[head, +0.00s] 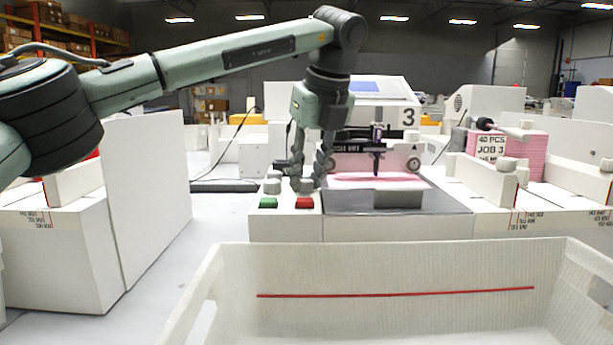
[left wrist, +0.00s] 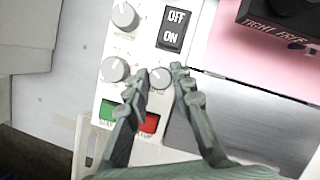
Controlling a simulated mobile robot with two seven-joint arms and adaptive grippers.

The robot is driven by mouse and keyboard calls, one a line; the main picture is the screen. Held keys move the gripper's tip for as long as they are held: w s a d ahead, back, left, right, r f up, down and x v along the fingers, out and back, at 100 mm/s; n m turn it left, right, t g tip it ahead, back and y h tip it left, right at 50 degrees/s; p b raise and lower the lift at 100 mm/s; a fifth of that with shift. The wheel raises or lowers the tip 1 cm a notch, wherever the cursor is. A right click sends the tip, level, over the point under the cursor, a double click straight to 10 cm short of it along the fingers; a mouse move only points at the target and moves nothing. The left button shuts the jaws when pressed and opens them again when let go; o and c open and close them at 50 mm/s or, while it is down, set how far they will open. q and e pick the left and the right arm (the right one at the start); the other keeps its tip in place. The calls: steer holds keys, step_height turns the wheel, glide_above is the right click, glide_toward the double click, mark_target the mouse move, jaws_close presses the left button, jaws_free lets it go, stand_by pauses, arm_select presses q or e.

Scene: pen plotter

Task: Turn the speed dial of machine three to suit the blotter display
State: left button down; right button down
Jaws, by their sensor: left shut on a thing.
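Machine three, marked with a 3 (head: 408,117), stands in the middle of the head view. Its control panel carries grey dials, a green button (head: 268,203) and a red button (head: 305,203). My left gripper (head: 308,180) reaches down from above, its fingers closed around the right-hand dial (head: 306,186). In the left wrist view this dial (left wrist: 161,78) sits between the two fingertips, just above the red button (left wrist: 150,122). Two other dials, an upper one (left wrist: 124,15) and a lower one (left wrist: 115,69), stand to its left. Dial markings are too blurred to read. My right gripper is out of view.
An OFF/ON switch (left wrist: 174,28) is close above the held dial. A pen carriage (head: 377,150) stands over pink paper (head: 380,182). A white crate (head: 400,262) fills the front. A pink stack with a "40 PCS JOB 3" card (head: 491,145) is at right.

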arm_select(q)
steer(key=shift+w+n+y, duration=0.1)
steer(key=shift+n+y, duration=0.3)
steer(key=shift+n, duration=0.7)
steer(key=c, duration=1.3)
jaws_free()
steer(key=shift+g, duration=0.3)
steer(key=v, duration=1.2)
